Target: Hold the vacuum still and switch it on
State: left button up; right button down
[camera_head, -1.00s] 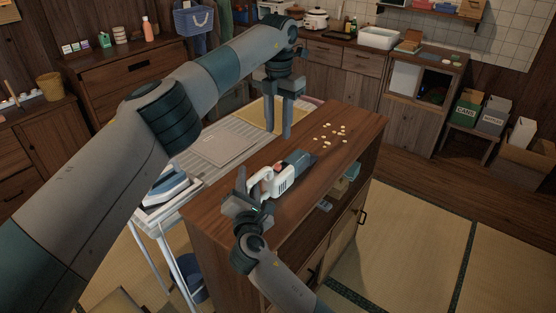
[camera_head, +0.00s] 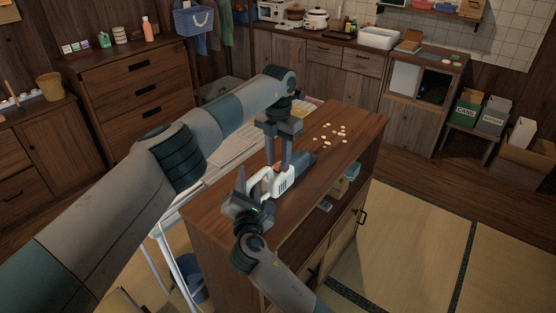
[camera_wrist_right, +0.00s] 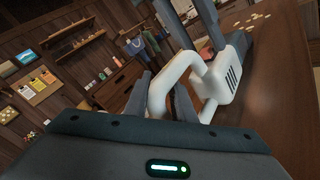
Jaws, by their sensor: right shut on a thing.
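The white and grey handheld vacuum (camera_head: 284,182) lies on the wooden cabinet top, its dark nozzle pointing away from me. My right gripper (camera_head: 250,192) is shut on its white handle. The handle also shows between the fingers in the right wrist view (camera_wrist_right: 158,92). My left gripper (camera_head: 278,163) points down just over the vacuum's body, its two fingers apart with a gap between them. Its fingers also show above the body in the right wrist view (camera_wrist_right: 194,30).
Several pale crumbs (camera_head: 335,133) lie on the cabinet top (camera_head: 365,122) beyond the nozzle. A light slatted table (camera_head: 228,146) stands left of the cabinet, partly behind my left arm. Tatami floor (camera_head: 410,235) is open at the right.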

pick_arm(q)
jog(key=shift+f, duration=0.2)
pick_arm(e)
jog(key=shift+f, duration=0.1)
pick_arm(q)
grip_shut()
